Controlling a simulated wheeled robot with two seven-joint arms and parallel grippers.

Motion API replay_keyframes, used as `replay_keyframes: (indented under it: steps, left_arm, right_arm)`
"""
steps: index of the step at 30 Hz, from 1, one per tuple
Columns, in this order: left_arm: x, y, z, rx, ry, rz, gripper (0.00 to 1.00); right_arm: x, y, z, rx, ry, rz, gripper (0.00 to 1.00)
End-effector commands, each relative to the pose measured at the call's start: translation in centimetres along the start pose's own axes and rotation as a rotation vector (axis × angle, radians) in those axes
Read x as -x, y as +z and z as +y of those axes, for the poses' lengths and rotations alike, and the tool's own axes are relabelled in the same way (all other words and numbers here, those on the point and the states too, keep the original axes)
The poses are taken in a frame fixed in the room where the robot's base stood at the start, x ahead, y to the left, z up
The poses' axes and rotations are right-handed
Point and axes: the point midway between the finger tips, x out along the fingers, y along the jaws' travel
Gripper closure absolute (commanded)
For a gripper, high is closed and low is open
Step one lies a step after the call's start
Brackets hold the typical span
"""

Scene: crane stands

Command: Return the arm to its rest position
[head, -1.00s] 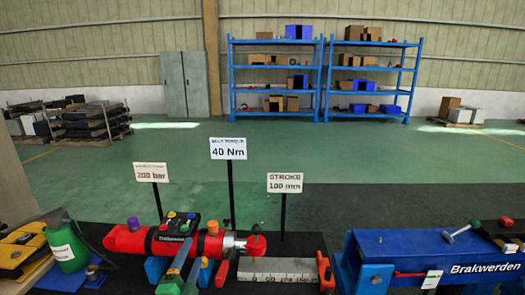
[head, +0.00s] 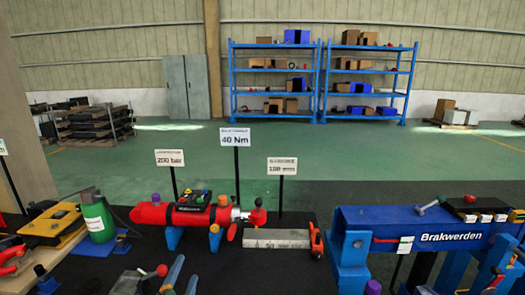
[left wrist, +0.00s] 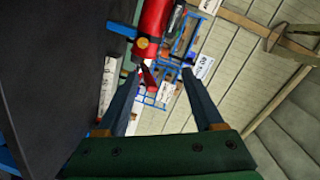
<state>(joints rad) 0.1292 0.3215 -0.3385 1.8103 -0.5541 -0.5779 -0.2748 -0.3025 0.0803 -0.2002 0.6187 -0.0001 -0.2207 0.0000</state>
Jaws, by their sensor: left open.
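My left gripper (head: 181,276) shows at the bottom edge of the head view, in front of the red cylinder and apart from it. Its two fingers are spread with nothing between them; in the left wrist view the open fingers (left wrist: 161,75) show too. The red cylinder (head: 150,214) lies on blue supports on the black bench, with a black control box (head: 193,202) on top. In the left wrist view the red cylinder (left wrist: 154,18) is beyond the fingertips. Most of my left arm is hidden below the head view. My right gripper is not in view.
A green bottle (head: 97,217) stands at left by a yellow block (head: 50,222). A grey ruled block (head: 276,238) lies right of the cylinder. The blue Brakwerden beam (head: 440,238) is at right. Sign posts (head: 236,180) rise behind. The bench front centre (head: 265,275) is clear.

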Motion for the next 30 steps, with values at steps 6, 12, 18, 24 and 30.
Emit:
replay_keyframes:
  steps: [6, 12, 18, 24, 30]
  left_arm:
    - [2.9, 2.6, 3.5, 0.192, 0.121, -0.144, 0.31]
    - [7.7, 5.3, 7.9, 0.41, 0.282, -0.334, 0.31]
    - [13.7, 7.0, 12.1, 0.602, 0.454, -0.532, 0.31]
    - [20.5, 7.5, 15.2, 0.758, 0.627, -0.731, 0.31]
    - [26.5, 7.6, 17.9, 0.861, 0.78, -0.907, 0.31]
  right_arm:
    - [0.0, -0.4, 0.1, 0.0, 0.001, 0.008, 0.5]
    - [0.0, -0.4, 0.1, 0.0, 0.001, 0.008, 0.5]
    - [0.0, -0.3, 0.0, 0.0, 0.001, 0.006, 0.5]
    - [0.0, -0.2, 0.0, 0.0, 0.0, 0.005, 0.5]
    - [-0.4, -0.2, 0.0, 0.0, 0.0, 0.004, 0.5]
